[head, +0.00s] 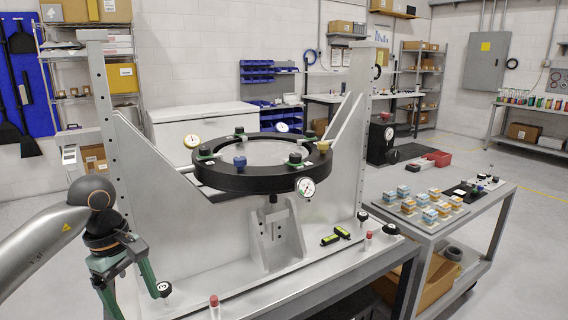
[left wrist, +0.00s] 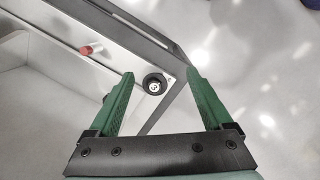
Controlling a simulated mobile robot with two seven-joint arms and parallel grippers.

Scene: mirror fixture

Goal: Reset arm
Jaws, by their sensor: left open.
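My left gripper (head: 134,300) hangs at the left front of the fixture, pointing down, its green fingers apart and empty. In the left wrist view, the open fingers (left wrist: 160,74) are spread on either side of a small black round knob (left wrist: 155,84) with a white mark, which sits at the base's corner. I cannot tell how far below the fingertips it is. The same kind of knob (head: 164,289) shows beside the gripper in the head view. The mirror fixture's black ring (head: 250,178) is held level on its grey frame (head: 140,165). My right gripper is not in view.
A red-capped post (head: 214,302) stands on the fixture's front edge; a red-tipped one shows in the left wrist view (left wrist: 90,49). A yellow-black level (head: 330,239) lies on the base. A side cart (head: 440,228) holds small blocks at right. Floor left of the fixture looks clear.

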